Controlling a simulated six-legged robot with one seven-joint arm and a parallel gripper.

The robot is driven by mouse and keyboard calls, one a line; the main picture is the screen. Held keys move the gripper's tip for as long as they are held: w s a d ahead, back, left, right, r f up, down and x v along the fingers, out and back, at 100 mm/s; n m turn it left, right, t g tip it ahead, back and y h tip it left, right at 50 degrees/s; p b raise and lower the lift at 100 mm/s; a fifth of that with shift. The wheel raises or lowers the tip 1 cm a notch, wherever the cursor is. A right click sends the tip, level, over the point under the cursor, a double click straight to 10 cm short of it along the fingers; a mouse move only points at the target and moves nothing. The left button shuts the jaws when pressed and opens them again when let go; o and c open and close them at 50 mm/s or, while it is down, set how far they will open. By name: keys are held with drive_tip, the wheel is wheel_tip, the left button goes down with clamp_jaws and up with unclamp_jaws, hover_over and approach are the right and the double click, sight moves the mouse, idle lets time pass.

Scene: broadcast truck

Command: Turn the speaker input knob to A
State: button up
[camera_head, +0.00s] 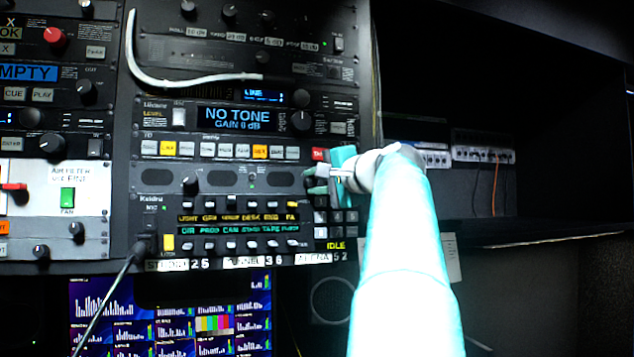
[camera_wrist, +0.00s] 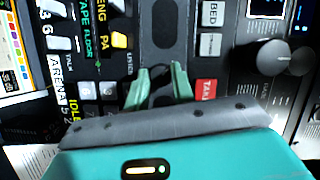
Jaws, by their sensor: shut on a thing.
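My gripper (camera_head: 318,181) is at the right end of the row of dark oval grilles on the rack panel. In the wrist view its two green fingers (camera_wrist: 159,85) are shut on a small dark knob (camera_wrist: 160,72), one finger on each side. The knob is mostly hidden, so its pointer and any A mark cannot be read. A small label (camera_wrist: 130,64) beside it looks like "LISTEN". In the head view my gripper covers this knob.
A row of lit buttons (camera_head: 220,150) runs just above, with a red TAKE button (camera_wrist: 206,90) close to my fingers. Small switches (camera_head: 240,205) sit below. A large knob (camera_wrist: 271,57) stands out nearby.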

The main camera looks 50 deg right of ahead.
drive_tip(key=o, duration=1)
drive_tip(key=shift+s, duration=0.1)
drive_tip(key=s, duration=0.4)
drive_tip(key=s+a, duration=0.1)
drive_tip(key=s, duration=0.8)
drive_tip(key=shift+s+a+r, duration=0.25)
drive_tip(key=shift+a+r, duration=0.05)
drive_tip(key=shift+r, duration=0.05)
